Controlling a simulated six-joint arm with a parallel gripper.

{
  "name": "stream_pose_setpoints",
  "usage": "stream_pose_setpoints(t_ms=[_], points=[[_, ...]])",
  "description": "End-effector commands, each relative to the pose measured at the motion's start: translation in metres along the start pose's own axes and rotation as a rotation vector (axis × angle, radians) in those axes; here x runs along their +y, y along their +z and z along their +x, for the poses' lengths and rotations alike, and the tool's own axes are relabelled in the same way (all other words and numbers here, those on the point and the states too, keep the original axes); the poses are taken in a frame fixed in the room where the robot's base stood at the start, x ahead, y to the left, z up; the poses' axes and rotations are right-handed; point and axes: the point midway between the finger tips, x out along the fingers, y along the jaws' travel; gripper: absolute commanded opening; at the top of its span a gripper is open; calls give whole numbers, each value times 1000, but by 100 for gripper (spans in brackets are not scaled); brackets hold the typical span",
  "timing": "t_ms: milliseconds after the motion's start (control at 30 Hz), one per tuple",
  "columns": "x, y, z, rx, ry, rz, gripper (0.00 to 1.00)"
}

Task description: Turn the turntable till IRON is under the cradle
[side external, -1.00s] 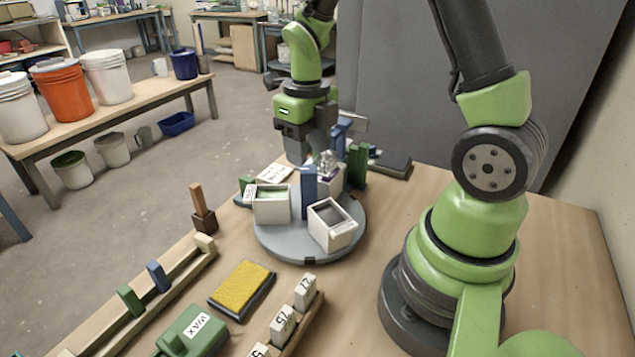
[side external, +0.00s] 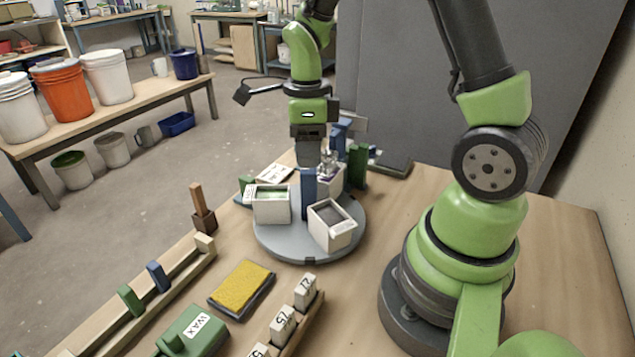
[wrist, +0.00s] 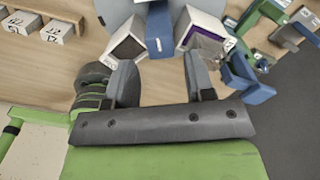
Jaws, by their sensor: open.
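The round grey turntable (side external: 283,246) stands on the bench and carries several white square buckets. One bucket (side external: 270,208) shows green inside, and another (side external: 334,228) shows dark grey. A third (side external: 330,180), at the back, shows purple inside in the wrist view (wrist: 203,28). A blue post (side external: 309,188) rises between them. I cannot read IRON on any bucket or tell which part is the cradle. My gripper (side external: 308,160) is open above the back of the turntable, pointing down. In the wrist view the blue post (wrist: 159,30) appears between the gripper's fingers (wrist: 161,82); contact cannot be told.
Blue and green uprights (side external: 357,165) and a dark flat block (side external: 392,165) stand behind the turntable. In front lie a yellow pad (side external: 242,284), a green WAX block (side external: 193,332), numbered white blocks (side external: 282,326) and a wooden rail (side external: 150,310).

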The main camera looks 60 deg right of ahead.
Motion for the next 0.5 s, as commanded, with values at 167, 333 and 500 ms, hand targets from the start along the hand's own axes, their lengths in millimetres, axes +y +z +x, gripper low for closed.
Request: stream_pose_setpoints(t_ms=[167,333,500], points=[[0,0,0,0,0,-5,49],[0,0,3,1,1,-4,49],[0,0,14,2,2,-3,49]])
